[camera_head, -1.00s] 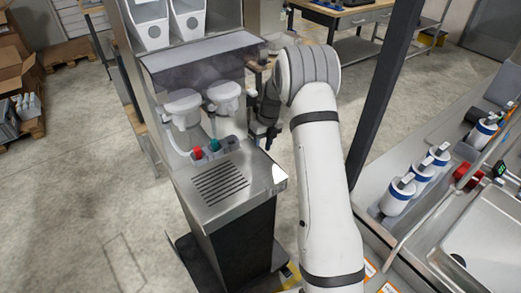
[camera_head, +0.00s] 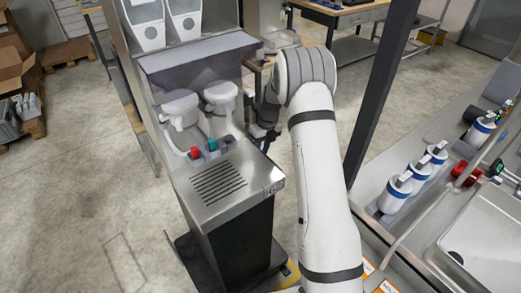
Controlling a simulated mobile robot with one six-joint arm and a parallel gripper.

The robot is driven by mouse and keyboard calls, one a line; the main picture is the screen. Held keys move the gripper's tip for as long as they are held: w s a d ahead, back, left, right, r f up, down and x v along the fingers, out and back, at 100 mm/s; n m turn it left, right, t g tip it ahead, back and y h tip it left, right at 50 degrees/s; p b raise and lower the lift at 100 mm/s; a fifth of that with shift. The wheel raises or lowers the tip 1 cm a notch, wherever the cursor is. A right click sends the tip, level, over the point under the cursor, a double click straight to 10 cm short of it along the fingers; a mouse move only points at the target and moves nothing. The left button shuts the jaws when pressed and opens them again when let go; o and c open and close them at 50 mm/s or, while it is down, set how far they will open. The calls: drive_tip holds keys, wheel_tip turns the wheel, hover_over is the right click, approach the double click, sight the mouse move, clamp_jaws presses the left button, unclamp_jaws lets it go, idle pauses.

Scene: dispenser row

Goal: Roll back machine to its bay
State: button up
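The machine (camera_head: 232,190) is a tall steel dispenser with a dark lower front, a slotted drip plate and two white hoppers (camera_head: 180,104) under a hood. A red knob (camera_head: 195,153) and a teal knob (camera_head: 212,145) sit below the hoppers. My gripper (camera_head: 262,135) is dark and small, at the machine's right side just behind the front corner. It looks close to the side or touching it; I cannot tell which. My arm's white links partly hide it, and its finger opening does not show clearly. The bay is not clearly identifiable.
A counter with blue-banded white bottles (camera_head: 395,193) and a sink (camera_head: 490,240) stands at the right. A dark post (camera_head: 378,100) rises between counter and floor. Open floor (camera_head: 80,200) lies left of the machine. Cardboard boxes (camera_head: 20,75) stand at far left, a workbench (camera_head: 350,18) behind.

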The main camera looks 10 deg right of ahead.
drive_tip(key=shift+s+a+f, duration=0.35)
drive_tip(key=shift+a, duration=0.2)
clamp_jaws()
drive_tip(key=shift+w+d+r, duration=0.1)
drive_tip(key=shift+w+d, duration=0.2)
drive_tip(key=shift+d, duration=0.3)
drive_tip(key=shift+w+d, duration=0.25)
drive_tip(key=shift+d, duration=0.35)
drive_tip(key=o, duration=0.8)
unclamp_jaws()
drive_tip(key=shift+w+r, duration=0.1)
drive_tip(key=shift+o, duration=0.4)
wheel_tip(320, 180, up, 8)
drive_tip(key=d, duration=0.1)
drive_tip(key=shift+w+d+b, duration=0.2)
drive_tip(key=shift+w+b, duration=0.05)
drive_tip(key=shift+b, duration=0.1)
drive_tip(key=shift+f, duration=0.2)
